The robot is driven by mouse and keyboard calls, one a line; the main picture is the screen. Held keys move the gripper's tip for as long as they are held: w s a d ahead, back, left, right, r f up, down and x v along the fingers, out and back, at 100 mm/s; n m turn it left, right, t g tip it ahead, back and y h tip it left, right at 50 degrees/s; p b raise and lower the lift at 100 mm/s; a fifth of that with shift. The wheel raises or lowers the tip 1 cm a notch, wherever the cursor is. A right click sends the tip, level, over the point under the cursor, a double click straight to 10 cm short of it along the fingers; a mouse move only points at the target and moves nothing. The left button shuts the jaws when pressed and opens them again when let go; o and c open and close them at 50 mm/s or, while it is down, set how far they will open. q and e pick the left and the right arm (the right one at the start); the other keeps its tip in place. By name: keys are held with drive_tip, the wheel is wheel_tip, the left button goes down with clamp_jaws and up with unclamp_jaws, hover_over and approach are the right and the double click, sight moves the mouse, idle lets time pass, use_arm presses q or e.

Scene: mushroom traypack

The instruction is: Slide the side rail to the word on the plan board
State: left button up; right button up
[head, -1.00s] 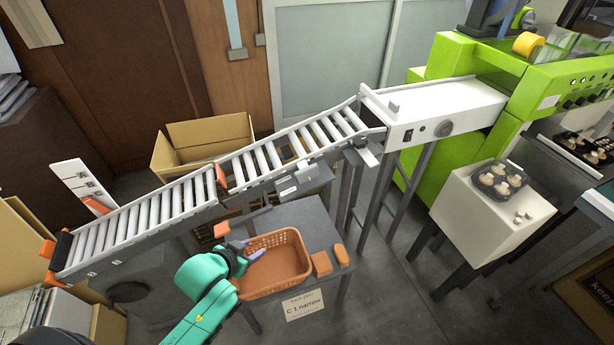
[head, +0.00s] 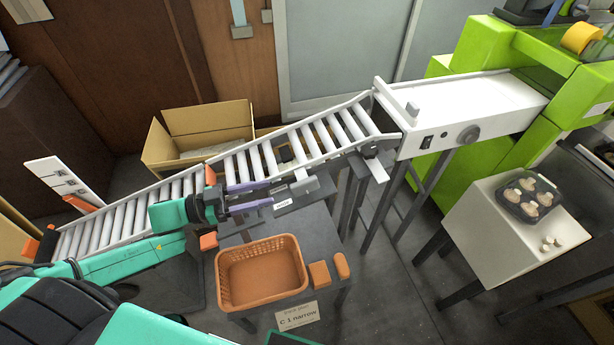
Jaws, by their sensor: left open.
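The plan board (head: 297,316) is a white card at the front of the grey table, reading "C 1 narrow". The roller conveyor (head: 130,215) slopes up to the right. On its near side, a light grey block (head: 303,182) sits beside a small white label (head: 283,204) too small to read; I cannot tell for sure that this block belongs to the side rail. My left gripper (head: 271,193) is open and empty, its two purple fingers pointing right toward the block, one above the other. The block is just past the fingertips. My right gripper is not in view.
An orange basket (head: 225,285) and two small orange blocks (head: 319,274) stand on the grey table (head: 325,235) below the conveyor. A cardboard box (head: 170,125) is behind it. A white machine bed (head: 460,100) joins the upper end. A mushroom tray (head: 508,205) is at right.

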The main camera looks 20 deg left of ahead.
sight(296, 184)
use_arm(q)
drive_tip(key=x, duration=0.4)
drive_tip(key=shift+w+d, duration=0.2)
drive_tip(key=x, duration=0.5)
drive_tip(key=shift+w+d+f, duration=0.15)
drive_tip(key=shift+w+d, duration=0.05)
drive_tip(key=shift+w, duration=0.25)
drive_tip(key=shift+w+d, duration=0.1)
drive_tip(key=shift+d, duration=0.2)
clamp_jaws()
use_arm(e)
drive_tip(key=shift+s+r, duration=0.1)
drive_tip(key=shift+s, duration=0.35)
use_arm(q)
drive_tip(key=shift+w, duration=0.1)
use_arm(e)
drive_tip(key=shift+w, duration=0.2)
